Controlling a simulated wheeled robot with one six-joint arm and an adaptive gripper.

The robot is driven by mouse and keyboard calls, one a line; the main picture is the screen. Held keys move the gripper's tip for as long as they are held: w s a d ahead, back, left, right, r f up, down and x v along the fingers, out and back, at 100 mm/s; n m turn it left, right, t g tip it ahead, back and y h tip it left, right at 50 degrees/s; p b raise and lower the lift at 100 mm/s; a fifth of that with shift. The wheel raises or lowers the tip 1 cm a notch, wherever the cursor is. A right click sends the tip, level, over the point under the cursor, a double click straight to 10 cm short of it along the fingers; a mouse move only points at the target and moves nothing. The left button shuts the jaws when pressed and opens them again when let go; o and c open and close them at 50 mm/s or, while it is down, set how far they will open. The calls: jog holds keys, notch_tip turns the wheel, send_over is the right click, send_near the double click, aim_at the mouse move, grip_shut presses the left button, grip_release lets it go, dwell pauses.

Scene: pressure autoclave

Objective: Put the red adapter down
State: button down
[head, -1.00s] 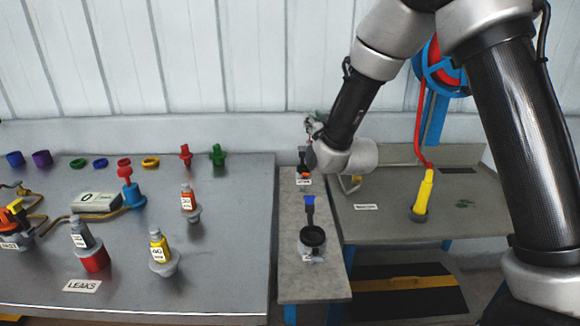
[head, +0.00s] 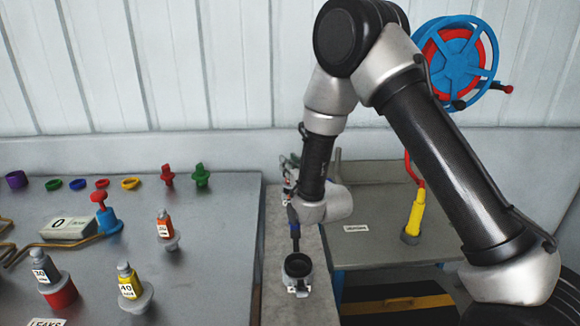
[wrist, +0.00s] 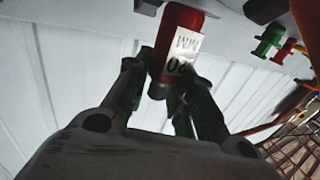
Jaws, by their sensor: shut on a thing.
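The red adapter (wrist: 183,42) shows in the wrist view, a red cylinder with a white label bearing "20". My gripper (wrist: 158,88) is shut on it, with dark fingers on both sides of its near end. The adapter is held clear of the gripper's palm. In the head view the gripper and adapter are mostly hidden behind my wrist, above the narrow grey bench (head: 272,296). I cannot tell whether the adapter touches any surface.
The left table holds orange-labelled (head: 165,227), yellow (head: 128,282) and grey (head: 43,266) adapters in holders. Red (head: 168,175) and green (head: 202,176) fittings stand at its back.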

jog(key=shift+f, duration=0.25)
jog(key=c, duration=1.2)
grip_release()
jog(key=shift+f, duration=0.1)
jog(key=shift+c, duration=0.2)
